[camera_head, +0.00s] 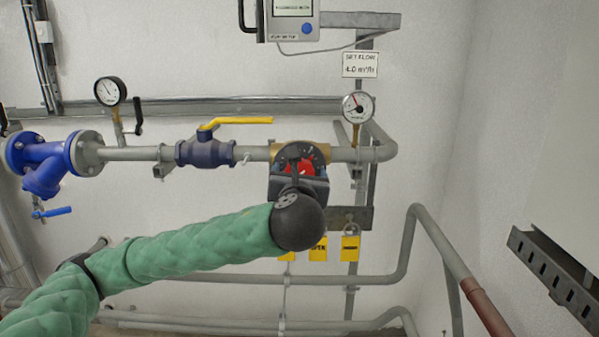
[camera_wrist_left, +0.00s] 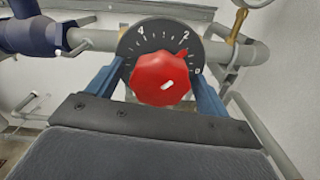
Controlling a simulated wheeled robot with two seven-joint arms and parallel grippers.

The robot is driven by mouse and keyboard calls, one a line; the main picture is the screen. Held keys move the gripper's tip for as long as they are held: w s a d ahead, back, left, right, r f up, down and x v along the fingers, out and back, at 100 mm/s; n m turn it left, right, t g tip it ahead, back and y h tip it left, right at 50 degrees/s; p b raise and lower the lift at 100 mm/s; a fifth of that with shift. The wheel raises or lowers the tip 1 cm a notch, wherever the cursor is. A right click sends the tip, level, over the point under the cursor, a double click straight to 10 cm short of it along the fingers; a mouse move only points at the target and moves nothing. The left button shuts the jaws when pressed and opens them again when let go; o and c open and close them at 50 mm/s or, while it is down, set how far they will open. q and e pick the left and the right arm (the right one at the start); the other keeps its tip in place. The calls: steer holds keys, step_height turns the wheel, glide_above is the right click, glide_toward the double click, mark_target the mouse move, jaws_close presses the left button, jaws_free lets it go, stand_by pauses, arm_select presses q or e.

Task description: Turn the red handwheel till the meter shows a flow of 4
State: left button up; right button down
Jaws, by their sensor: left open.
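The red handwheel (camera_wrist_left: 160,80) sits in front of a dark round dial (camera_wrist_left: 133,42) marked 4, 2 and 0 in the left wrist view. Its red tip points near the 2, on the side toward 0. In the head view the handwheel (camera_head: 305,169) is partly covered by my gripper. My left gripper (camera_wrist_left: 157,70) is open, one blue finger on each side of the handwheel; I cannot tell whether they touch it. It also shows in the head view (camera_head: 299,176). The meter (camera_head: 293,20) is cut off at the top, and its screen is too small to read. My right gripper is out of view.
A sign (camera_head: 360,65) reads SET FLOW 4.0 m³/h. A round gauge (camera_head: 357,107) stands right of the handwheel, another (camera_head: 109,91) at left. A yellow-levered valve (camera_head: 205,151) is close on the left. Yellow tags (camera_head: 318,249) hang below; pipes run along the wall.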

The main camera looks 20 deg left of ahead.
arm_select(q)
steer(key=c, duration=1)
